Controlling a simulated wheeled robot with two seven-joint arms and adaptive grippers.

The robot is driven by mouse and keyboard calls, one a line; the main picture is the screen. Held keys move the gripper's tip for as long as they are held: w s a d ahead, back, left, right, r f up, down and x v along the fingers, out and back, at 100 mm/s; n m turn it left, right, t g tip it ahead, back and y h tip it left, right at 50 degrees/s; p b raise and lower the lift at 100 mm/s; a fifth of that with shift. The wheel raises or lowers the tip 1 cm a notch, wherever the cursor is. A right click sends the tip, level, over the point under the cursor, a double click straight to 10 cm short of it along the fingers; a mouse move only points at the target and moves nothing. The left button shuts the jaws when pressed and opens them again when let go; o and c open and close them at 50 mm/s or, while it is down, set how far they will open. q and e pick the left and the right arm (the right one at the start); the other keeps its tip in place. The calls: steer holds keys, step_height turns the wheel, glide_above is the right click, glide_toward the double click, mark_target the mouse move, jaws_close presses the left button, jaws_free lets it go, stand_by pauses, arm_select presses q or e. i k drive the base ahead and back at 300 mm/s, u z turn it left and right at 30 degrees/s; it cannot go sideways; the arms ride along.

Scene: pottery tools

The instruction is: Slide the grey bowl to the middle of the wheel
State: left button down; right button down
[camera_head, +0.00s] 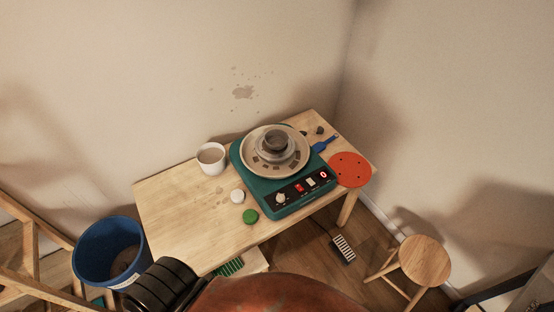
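The grey bowl (275,141) stands upright on the pale round wheel head (255,168). It looks a little toward the back of the disc, with more bare disc at the front; its exact offset is hard to tell. The wheel head sits on a teal pottery wheel (270,191) with a dark control panel on its front. Neither of my grippers is in view. A black ribbed part at the bottom left looks like part of my arm.
A white cup (211,158) stands left of the wheel. A white lump (237,196) and a green sponge-like disc (250,216) lie in front. An orange disc (350,169) and blue tool (324,143) lie right. The wooden table (170,210) is clear at left.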

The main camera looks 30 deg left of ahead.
mark_target(276, 140)
steer(key=u, duration=1.1)
steer(key=i, duration=0.15)
